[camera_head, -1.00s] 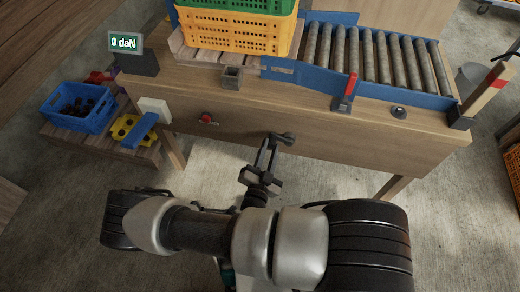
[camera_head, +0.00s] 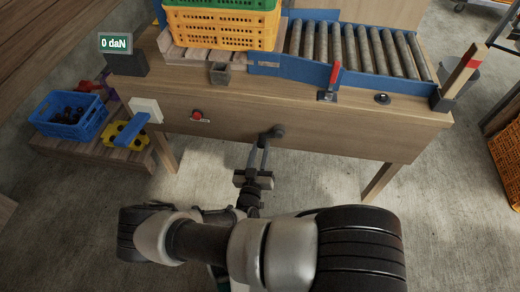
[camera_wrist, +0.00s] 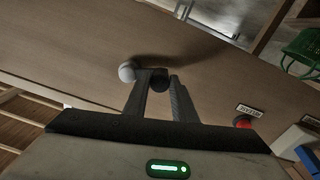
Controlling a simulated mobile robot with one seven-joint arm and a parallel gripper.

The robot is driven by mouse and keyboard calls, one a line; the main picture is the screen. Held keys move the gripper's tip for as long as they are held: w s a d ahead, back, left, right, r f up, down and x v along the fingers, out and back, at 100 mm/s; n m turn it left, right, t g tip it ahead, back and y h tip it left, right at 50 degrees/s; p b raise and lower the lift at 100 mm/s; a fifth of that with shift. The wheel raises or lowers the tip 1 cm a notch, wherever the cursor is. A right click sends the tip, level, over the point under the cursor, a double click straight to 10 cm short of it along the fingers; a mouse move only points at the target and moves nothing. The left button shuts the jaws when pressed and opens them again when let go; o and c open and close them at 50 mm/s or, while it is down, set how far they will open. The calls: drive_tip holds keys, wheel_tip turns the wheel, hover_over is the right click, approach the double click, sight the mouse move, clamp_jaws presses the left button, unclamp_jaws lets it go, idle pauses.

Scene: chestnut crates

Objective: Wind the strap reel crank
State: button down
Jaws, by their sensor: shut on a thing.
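The strap reel crank (camera_head: 278,131) is a small dark part on the front panel of the wooden bench, right of the red button. In the wrist view the crank (camera_wrist: 127,71) shows as a rounded grey knob, with a dark piece beside it between my fingertips. My gripper (camera_head: 261,143) reaches up to the crank from below, and its two fingers are shut on the crank's dark handle. The fingers (camera_wrist: 160,82) hide part of the handle. The strap itself cannot be made out. The display (camera_head: 116,43) reads 0 daN.
The bench (camera_head: 340,140) carries a yellow crate (camera_head: 222,30), a roller conveyor (camera_head: 355,48) and a red lever (camera_head: 335,75). A blue crate (camera_head: 68,115) stands lower left.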

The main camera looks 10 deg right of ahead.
drive_tip(key=shift+f+n, duration=0.25)
drive_tip(key=shift+n, duration=0.15)
drive_tip(key=c, duration=1.5)
unclamp_jaws()
drive_tip(key=shift+o, duration=0.2)
drive_tip(key=shift+r, duration=0.15)
wheel_tip(320, 180, up, 10)
drive_tip(key=p, duration=0.3)
drive_tip(key=shift+p, duration=0.35)
